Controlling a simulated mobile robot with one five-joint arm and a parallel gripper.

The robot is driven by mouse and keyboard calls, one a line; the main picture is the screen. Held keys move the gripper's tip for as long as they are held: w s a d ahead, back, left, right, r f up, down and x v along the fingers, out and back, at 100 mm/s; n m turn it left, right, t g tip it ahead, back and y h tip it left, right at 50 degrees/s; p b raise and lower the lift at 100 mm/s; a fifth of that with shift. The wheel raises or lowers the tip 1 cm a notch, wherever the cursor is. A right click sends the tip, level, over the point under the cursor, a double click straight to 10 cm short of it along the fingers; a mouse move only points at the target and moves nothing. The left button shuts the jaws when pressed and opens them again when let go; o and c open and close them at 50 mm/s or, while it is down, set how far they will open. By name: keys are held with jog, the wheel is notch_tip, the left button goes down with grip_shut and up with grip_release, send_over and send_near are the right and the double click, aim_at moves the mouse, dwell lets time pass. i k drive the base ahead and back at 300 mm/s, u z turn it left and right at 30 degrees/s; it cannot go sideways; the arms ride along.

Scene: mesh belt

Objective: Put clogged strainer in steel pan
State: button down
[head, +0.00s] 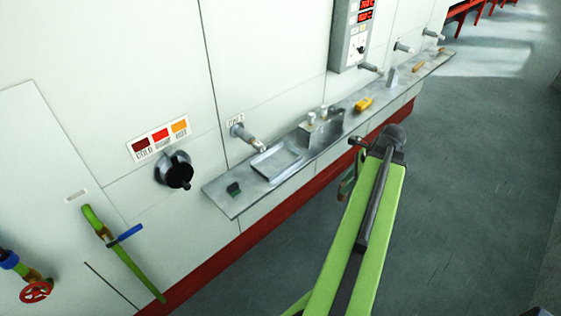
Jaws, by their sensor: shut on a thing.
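The steel pan (277,163) is a shallow grey rectangular tray. It lies on the narrow steel ledge along the wall, near the ledge's left end, and looks empty. My gripper (346,188) is partly seen beside my green arm, to the right of the pan and off the ledge's front edge. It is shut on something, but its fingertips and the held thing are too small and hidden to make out. I cannot pick out the clogged strainer for certain.
The ledge (222,203) also bears a small dark green item (233,189), a grey block (320,130) with two pale cylinders and a yellow item (363,104). A metal pipe stub (243,133) juts out above the pan. Grey floor (460,200) is open at right.

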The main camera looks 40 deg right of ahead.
aim_at(276, 162)
jog(key=u, duration=0.05)
jog(key=i, duration=1.1)
jog(key=u, duration=0.1)
